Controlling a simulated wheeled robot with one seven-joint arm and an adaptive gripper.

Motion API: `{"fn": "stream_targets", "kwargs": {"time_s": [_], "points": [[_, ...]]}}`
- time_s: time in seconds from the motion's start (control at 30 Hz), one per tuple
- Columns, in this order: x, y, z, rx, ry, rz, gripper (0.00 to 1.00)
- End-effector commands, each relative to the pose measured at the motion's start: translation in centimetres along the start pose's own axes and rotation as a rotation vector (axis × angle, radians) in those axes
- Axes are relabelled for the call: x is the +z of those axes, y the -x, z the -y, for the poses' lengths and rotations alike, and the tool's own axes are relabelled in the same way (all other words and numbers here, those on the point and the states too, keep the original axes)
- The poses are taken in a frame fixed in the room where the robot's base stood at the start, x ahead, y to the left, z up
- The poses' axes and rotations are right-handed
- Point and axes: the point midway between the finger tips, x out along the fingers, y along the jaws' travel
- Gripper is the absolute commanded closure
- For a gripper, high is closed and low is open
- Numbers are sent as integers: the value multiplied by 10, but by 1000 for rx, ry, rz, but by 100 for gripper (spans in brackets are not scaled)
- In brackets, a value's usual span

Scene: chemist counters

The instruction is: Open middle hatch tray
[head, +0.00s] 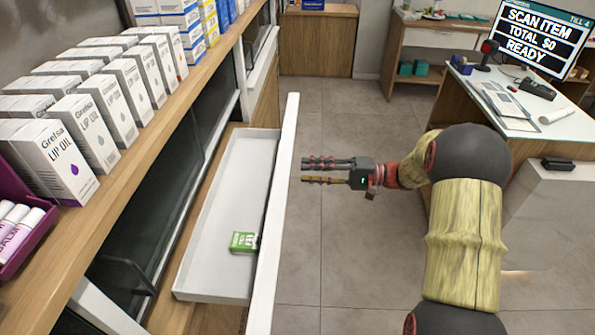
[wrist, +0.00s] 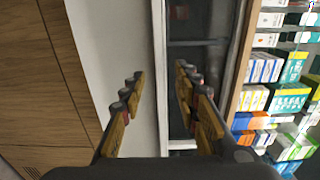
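The white hatch tray (head: 216,211) stands pulled out from the counter at the left of the head view. Its long white front panel (head: 279,215) faces the aisle. A small green box (head: 243,241) lies inside the tray near its front. My gripper (head: 306,171) is on the aisle side of the front panel, apart from it, with its fingers pointing towards it. In the wrist view the two fingers of my gripper (wrist: 159,76) are spread with nothing held between them.
A wooden shelf (head: 118,150) with lip oil boxes (head: 65,160) runs above the tray along the left. Dark hatch glass lies under it. A till counter (head: 520,115) stands at the right. The grey tiled floor (head: 345,130) between is clear.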

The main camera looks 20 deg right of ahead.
Motion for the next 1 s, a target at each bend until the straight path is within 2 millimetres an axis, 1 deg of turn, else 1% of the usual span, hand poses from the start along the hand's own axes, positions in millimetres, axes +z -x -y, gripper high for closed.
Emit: {"fn": "stream_targets", "kwargs": {"time_s": [0.03,0.2,0.3,0.4,0.57,1.0], "points": [[-1,12,-1,0,-1,-3,68],[0,44,0,0,0,-3,68],[0,57,-1,1,0,-2,68],[0,65,-1,0,0,0,68],[0,70,-1,0,-1,1,68],[0,70,0,0,-3,1,68]]}}
